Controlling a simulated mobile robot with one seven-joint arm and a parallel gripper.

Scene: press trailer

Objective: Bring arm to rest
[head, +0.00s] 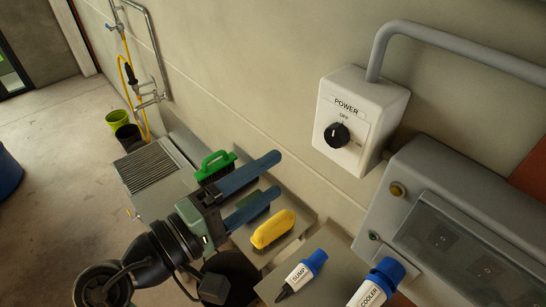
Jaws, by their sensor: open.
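My gripper (266,192) shows in the lower middle of the head view. Its two blue fingers are spread apart and point to the upper right. Nothing is seen held between them. A strip of counter and a dark green item, partly covered by a finger, show behind and between the fingers. My arm reaches in from the lower left. The white power switch box (360,118) is on the wall to the right of the fingertips, apart from them. Its black knob (338,135) sits below the OFF mark.
A green-handled brush (214,168) and a yellow block (272,229) are close to the fingers. A grey cabinet (440,205) is at right.

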